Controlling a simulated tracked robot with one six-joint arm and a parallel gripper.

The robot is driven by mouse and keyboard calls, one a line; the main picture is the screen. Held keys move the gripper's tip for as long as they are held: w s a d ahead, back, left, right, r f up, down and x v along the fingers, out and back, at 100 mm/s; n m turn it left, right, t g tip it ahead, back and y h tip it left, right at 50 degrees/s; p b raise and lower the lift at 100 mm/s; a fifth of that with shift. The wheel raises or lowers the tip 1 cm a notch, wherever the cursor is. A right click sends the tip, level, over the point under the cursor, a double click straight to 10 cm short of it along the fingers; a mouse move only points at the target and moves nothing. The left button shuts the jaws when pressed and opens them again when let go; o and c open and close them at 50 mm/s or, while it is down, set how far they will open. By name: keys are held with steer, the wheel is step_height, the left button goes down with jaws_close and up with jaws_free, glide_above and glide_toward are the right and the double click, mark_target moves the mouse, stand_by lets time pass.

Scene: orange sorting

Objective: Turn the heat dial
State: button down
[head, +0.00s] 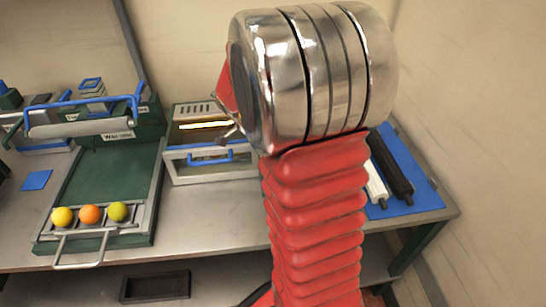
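I cannot make out a heat dial in the head view. My gripper (230,130) shows only as a small metal tip at the left of my large silver joint, in front of the box's upper right part. The rest of it is hidden, so I cannot tell if it is open or touching anything.
A green station (85,185) at left has a roller with a blue handle and a rack holding a yellow, an orange and a green ball. A blue mat (425,197) with a black and a white roller lies at right. A dark tray (155,287) sits below.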

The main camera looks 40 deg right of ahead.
steer(key=shift+a+f, duration=0.1)
stand_by(0.4)
steer(key=c, duration=1.5)
jaws_free()
steer(key=shift+c, duration=0.2)
steer(key=v, duration=1.3)
steer(key=shift+r, duration=0.4)
steer(key=shift+w, duration=0.15)
